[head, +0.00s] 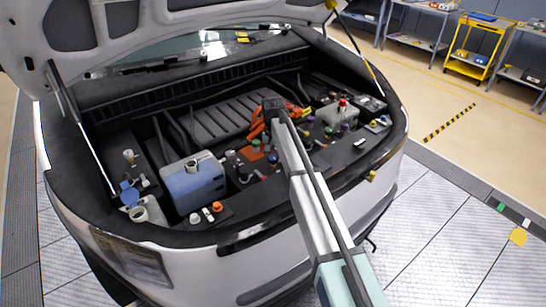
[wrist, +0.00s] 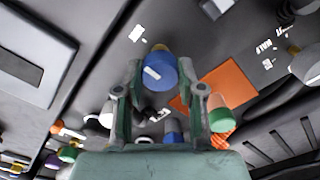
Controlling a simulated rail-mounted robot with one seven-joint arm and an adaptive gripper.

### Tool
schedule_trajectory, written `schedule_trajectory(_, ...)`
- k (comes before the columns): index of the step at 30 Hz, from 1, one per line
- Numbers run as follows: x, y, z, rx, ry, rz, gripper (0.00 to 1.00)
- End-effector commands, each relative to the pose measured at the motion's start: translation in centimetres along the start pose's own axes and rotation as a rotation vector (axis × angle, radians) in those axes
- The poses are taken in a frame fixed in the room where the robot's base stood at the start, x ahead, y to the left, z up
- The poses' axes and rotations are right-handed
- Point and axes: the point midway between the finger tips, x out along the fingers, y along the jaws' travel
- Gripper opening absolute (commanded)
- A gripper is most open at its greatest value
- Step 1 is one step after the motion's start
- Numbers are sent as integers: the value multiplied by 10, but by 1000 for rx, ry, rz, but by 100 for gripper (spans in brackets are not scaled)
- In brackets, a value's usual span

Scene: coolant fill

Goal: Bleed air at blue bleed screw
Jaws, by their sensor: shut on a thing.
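The blue bleed screw (wrist: 158,71), a round blue knob with a white bar mark on its face, shows in the wrist view between the finger ends of my gripper (wrist: 160,78). The fingers stand on both sides of it and are shut on it. Its lower part is hidden by its own head. In the head view my arm reaches over the front of the open bay, and the gripper's fingertips and the held screw cannot be made out there.
A blue-grey coolant tank (head: 194,183) stands left of my arm. An orange plate (wrist: 228,86) lies beside the screw. A green-and-white cap (wrist: 219,115) and another blue part (wrist: 173,131) are close by. Orange cables (head: 258,122) run behind. The raised hood (head: 190,25) hangs above.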

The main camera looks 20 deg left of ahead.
Motion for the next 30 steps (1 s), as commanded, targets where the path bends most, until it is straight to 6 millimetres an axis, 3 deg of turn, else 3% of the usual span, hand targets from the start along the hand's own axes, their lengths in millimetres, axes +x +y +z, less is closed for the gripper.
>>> schedule_trajectory(12,1,0,1,12,-2,1,3)
schedule_trajectory(13,1,0,1,12,-2,1,42)
schedule_trajectory(15,1,0,1,11,-2,1,63)
schedule_trajectory(25,-1,0,0,10,0,0,63)
schedule_trajectory(30,-13,0,0,10,1,-1,63)
